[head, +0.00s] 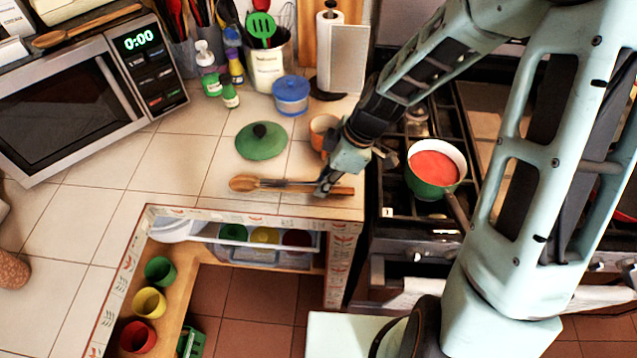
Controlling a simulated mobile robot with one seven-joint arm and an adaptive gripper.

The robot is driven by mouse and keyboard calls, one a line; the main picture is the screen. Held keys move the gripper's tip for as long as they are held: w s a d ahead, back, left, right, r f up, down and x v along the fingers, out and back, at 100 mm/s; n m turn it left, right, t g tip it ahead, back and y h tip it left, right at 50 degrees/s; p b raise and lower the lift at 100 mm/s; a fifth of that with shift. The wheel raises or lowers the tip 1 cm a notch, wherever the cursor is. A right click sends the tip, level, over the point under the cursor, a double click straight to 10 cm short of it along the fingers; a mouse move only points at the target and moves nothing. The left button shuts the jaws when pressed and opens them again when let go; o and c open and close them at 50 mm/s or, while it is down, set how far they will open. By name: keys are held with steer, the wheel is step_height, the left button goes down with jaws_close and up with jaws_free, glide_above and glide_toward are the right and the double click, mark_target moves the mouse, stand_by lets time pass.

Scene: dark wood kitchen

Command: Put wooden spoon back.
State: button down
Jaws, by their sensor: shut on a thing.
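A wooden spoon (243,184) lies across the front of the tiled counter, its bowl to the left and its handle to the right. My gripper (323,188) reaches down from the right and is shut on the handle of this spoon. The fingers hide part of the handle. The spoon is at or just above the counter; I cannot tell whether it touches. Another wooden spoon (85,27) lies on top of the microwave at the upper left. A white utensil jar (268,68) with a green slotted turner (261,27) stands at the back.
A green lid (261,141), an orange cup (323,130) and a blue tub (291,95) stand behind the spoon. A pot of red soup (436,166) is on the stove at right. The microwave (80,98) fills the left. Counter left of the spoon is clear.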

steer(key=shift+f, duration=0.3)
steer(key=shift+f, duration=0.15)
steer(key=c, duration=1.9)
jaws_free()
steer(key=shift+r, duration=0.35)
steer(key=v, duration=1.1)
steer(key=shift+d+r, duration=0.2)
steer(key=shift+r, duration=0.15)
